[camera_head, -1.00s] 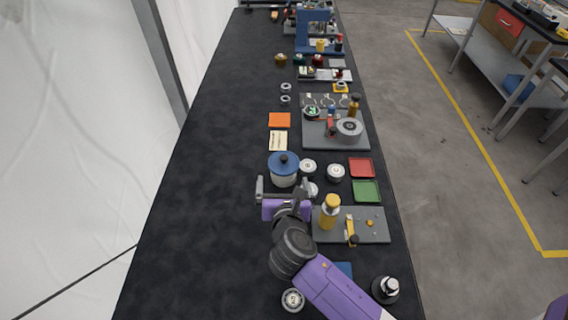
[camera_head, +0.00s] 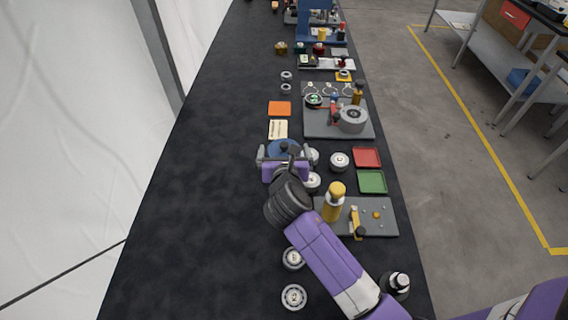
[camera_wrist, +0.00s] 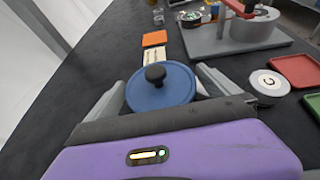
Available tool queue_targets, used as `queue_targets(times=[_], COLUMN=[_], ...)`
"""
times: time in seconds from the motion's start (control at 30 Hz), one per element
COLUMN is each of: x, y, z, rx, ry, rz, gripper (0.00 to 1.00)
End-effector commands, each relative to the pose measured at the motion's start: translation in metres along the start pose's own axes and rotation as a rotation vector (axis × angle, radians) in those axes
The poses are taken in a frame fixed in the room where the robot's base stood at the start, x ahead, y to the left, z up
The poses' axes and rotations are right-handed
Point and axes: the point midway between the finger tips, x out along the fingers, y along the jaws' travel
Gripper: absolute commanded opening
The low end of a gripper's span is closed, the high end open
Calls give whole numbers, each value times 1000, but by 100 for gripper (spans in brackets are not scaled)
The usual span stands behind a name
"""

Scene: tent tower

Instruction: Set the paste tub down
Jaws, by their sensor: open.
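The paste tub (camera_head: 284,146) is a round tub with a blue lid and a dark knob, standing on the black bench. In the head view my gripper mostly covers it. In the wrist view its blue lid (camera_wrist: 161,86) fills the middle, and its lower wall is largely hidden. My gripper (camera_head: 285,160) is open, with one finger on each side of the tub (camera_wrist: 160,92). I cannot tell whether either finger touches it.
An orange square (camera_head: 280,108) and a cream card (camera_head: 278,129) lie beyond the tub. White round discs (camera_head: 340,161), a red tray (camera_head: 367,157) and a green tray (camera_head: 372,181) lie to the right. A grey board with a yellow bottle (camera_head: 334,202) is nearer. The bench's left side is clear.

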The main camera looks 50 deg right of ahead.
Motion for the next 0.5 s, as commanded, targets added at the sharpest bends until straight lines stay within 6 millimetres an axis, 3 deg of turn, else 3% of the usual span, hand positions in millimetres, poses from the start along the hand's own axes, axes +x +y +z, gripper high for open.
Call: queue_targets(times=[0.17, 0.5], x=[0, -1], y=[0, 0], z=[1, 0], rx=[0, 0], ry=[0, 0], rz=[0, 1], gripper=[98, 31])
